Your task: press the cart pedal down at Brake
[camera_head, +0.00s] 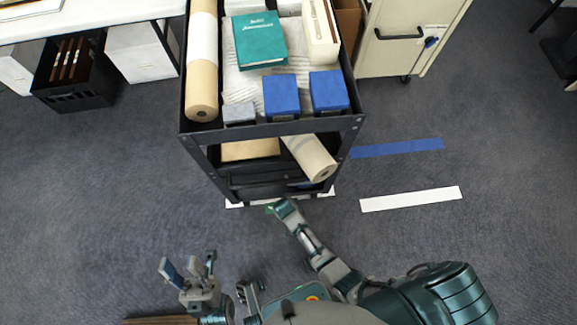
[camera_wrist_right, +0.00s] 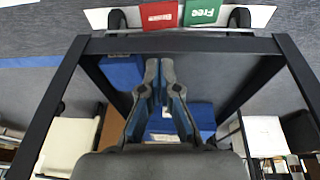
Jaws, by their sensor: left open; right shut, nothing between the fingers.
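The cart (camera_head: 270,128) is a dark metal frame in the middle of the head view. Its pedal shows in the right wrist view, upside down, with a red Brake half (camera_wrist_right: 160,14) and a green Free half (camera_wrist_right: 203,12). My right gripper (camera_head: 281,206) is at the cart's bottom edge and hides the red half in the head view. In the right wrist view its fingers (camera_wrist_right: 159,70) are shut and empty, pointing toward the red half; I cannot tell whether they touch it. My left gripper (camera_head: 186,268) is open and empty, low on the left, apart from the cart.
The cart holds paper rolls (camera_head: 202,75), a green book (camera_head: 259,40) and blue boxes (camera_head: 281,95). Blue tape (camera_head: 397,148) and white tape (camera_head: 410,199) lie on the floor to the right. A cream cabinet (camera_head: 408,38) stands behind right.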

